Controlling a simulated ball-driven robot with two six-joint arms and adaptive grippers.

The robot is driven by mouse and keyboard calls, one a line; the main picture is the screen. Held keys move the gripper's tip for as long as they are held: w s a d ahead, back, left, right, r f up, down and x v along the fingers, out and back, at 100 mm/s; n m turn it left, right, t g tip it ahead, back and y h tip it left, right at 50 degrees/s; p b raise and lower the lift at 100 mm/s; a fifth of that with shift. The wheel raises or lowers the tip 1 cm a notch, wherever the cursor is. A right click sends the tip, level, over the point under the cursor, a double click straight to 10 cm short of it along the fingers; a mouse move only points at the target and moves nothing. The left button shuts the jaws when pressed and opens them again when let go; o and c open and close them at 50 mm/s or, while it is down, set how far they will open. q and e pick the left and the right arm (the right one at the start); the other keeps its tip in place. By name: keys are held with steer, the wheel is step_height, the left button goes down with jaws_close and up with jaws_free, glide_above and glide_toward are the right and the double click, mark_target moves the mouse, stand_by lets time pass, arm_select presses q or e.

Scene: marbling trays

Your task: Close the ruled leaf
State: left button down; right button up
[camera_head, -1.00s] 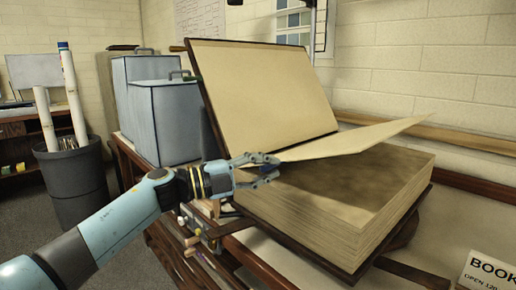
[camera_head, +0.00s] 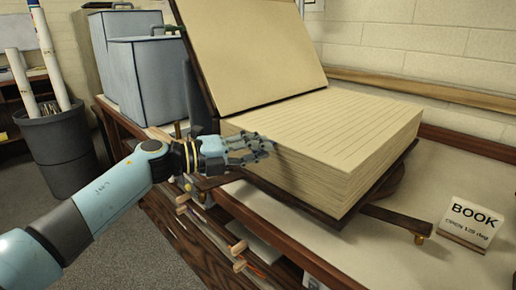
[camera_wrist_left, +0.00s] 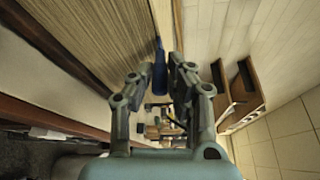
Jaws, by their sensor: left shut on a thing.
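The book (camera_head: 300,165) lies open on a dark stand, its cover (camera_head: 255,50) raised at the back. The ruled leaf (camera_head: 335,118) shows faint lines and lies on or very close to the page block; I see no clear gap under it. My left gripper (camera_head: 268,147) is at the block's left side, by the leaf's edge, and is shut on the leaf. The fingers hide the held edge. My right gripper is not in view.
A white BOOK sign (camera_head: 470,222) stands on the table at right. Wooden pegs (camera_head: 238,250) stick out at the front edge below my arm. Grey-blue boxes (camera_head: 150,75) stand behind at left, and a dark bin (camera_head: 60,145) of rolls is on the floor.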

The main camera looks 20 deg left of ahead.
arm_select(q)
steer(key=shift+a+f, duration=0.1)
steer(key=shift+f, duration=0.1)
steer(key=c, duration=1.3)
jaws_free()
steer(key=v, duration=1.2)
steer(key=shift+r, duration=0.1)
steer(key=shift+s, duration=0.1)
